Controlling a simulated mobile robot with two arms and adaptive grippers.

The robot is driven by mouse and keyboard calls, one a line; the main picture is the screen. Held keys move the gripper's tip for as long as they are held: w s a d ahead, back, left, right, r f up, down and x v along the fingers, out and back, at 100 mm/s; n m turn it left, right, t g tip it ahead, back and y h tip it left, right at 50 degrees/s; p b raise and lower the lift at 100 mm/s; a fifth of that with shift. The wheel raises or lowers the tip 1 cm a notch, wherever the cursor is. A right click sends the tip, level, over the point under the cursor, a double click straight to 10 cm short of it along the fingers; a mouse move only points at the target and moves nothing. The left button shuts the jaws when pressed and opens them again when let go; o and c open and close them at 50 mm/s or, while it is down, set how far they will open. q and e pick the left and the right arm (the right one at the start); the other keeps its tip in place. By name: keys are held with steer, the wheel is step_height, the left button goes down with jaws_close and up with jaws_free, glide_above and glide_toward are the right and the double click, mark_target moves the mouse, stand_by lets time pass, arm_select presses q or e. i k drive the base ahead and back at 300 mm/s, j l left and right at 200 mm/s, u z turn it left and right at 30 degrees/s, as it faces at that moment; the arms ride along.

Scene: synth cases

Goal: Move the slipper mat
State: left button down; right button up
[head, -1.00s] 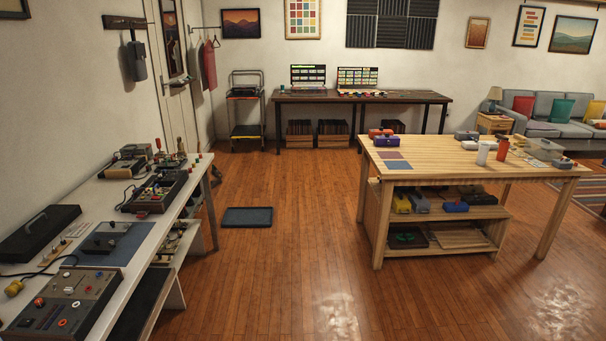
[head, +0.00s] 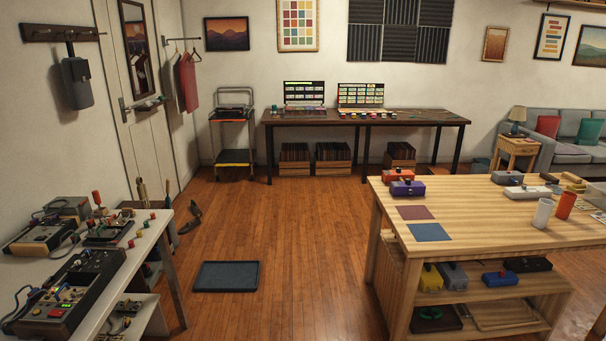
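A flat dark blue-grey mat (head: 226,276) with a darker rim lies on the wooden floor, left of the middle of the head view. It looks like the slipper mat, and nothing rests on it. A pair of dark shoe-like items (head: 190,217) is on the floor behind it, near the door; I cannot tell exactly what they are. Neither of my grippers shows in the head view.
A white table (head: 150,243) with electronic devices stands at the left. A wooden workbench (head: 480,225) with shelves stands at the right. A dark long table (head: 365,118) and a cart (head: 232,135) stand at the back wall. The floor (head: 300,235) between them is clear.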

mark_target(226, 275)
steer(key=i, duration=2.3)
